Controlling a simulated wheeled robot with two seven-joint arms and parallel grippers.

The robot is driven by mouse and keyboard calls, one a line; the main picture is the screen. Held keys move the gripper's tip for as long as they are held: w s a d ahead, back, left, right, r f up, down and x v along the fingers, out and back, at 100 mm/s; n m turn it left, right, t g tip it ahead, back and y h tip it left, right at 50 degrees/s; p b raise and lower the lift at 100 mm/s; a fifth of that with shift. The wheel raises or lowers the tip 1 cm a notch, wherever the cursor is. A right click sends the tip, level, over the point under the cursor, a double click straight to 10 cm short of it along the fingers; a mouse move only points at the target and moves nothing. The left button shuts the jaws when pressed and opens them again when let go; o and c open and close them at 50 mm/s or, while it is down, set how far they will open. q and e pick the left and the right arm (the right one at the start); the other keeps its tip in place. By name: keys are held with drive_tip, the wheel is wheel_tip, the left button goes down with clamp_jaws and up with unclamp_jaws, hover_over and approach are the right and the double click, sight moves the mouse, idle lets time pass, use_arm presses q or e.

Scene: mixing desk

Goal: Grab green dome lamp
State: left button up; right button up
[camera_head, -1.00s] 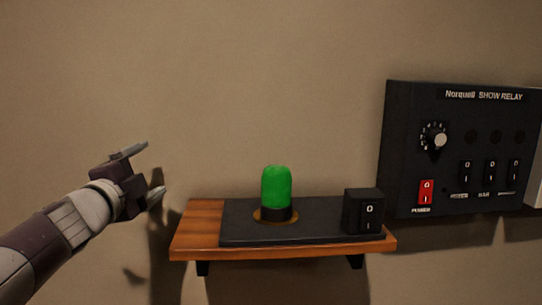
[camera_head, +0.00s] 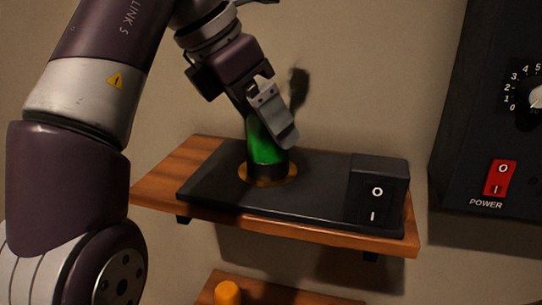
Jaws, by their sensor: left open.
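The green dome lamp (camera_head: 262,150) stands upright in a round brass-coloured ring on a black base plate (camera_head: 215,190). My left gripper (camera_head: 272,125) reaches down over the lamp from above, with one grey finger in front of the dome's upper right side. The jaws are open around the upper dome. The far finger is mostly hidden, and I cannot tell whether either finger touches the lamp. The top of the dome is hidden by the gripper. My right gripper is not in view.
The base plate lies on a wooden wall shelf (camera_head: 160,190). A dark panel with a red power switch (camera_head: 499,178) hangs at the right. A lower shelf (camera_head: 285,291) holds an orange knob-like object (camera_head: 227,292).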

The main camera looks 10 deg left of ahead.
sight(266, 161)
use_arm(q)
drive_tip(key=f, duration=0.1)
drive_tip(key=w+d+f, duration=0.1)
drive_tip(key=w+f, duration=0.1)
drive_tip(key=shift+w+d+f+b, duration=0.15)
drive_tip(key=shift+w+d+b, duration=0.1)
drive_tip(key=shift+b, duration=0.1)
drive_tip(key=shift+a+f, duration=0.1)
drive_tip(key=shift+f, duration=0.1)
drive_tip(key=shift+s+a+r, duration=0.15)
drive_tip(key=shift+s+a, duration=0.2)
drive_tip(key=shift+s, duration=0.2)
drive_tip(key=shift+w+d, duration=0.3)
drive_tip(key=shift+d, duration=0.05)
drive_tip(key=c, duration=1.2)
drive_tip(key=shift+a, duration=0.1)
